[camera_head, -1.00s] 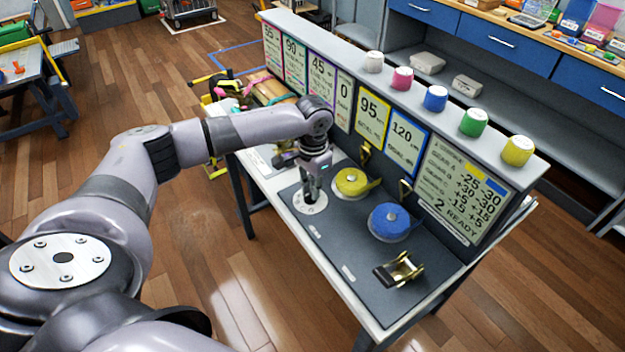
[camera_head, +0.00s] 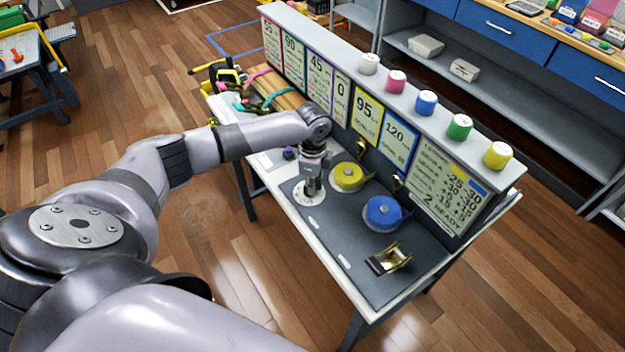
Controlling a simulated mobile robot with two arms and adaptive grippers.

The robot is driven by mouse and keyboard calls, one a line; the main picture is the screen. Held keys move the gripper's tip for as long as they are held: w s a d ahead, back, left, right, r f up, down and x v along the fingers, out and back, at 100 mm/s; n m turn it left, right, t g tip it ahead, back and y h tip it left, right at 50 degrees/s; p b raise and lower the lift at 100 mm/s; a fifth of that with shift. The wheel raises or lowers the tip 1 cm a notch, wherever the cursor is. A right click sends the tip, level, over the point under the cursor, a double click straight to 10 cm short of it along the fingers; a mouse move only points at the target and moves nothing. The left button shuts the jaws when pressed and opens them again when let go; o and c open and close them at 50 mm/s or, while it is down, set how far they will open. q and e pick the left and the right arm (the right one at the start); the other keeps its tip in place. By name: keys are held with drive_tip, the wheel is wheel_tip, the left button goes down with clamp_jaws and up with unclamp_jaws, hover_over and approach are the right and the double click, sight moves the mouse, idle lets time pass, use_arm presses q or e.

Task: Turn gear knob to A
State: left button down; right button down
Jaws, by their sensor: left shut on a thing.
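The gear knob's round white dial plate (camera_head: 305,198) lies on the grey top of the workbench, left of the yellow strap reel. My left gripper (camera_head: 312,188) points down over this plate and is shut on the gear knob at its middle. The knob itself is mostly hidden by the fingers, and its letters and pointer cannot be read. My right gripper is not in view. The sign panel (camera_head: 446,188) on the upright wall shows numbers and the word READY.
A yellow strap reel (camera_head: 348,177) and a blue one (camera_head: 383,213) sit right of the gripper. A ratchet buckle (camera_head: 390,260) lies near the front. A small purple knob (camera_head: 290,153) stands behind the gripper. Coloured spools, among them a green one (camera_head: 460,127), line the wall's top.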

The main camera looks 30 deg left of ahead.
use_arm(q)
drive_tip(key=shift+m+p, duration=0.3)
drive_tip(key=shift+m, duration=0.8)
drive_tip(key=c, duration=1.7)
unclamp_jaws()
drive_tip(key=shift+r, duration=0.15)
wheel_tip(320, 180, up, 12)
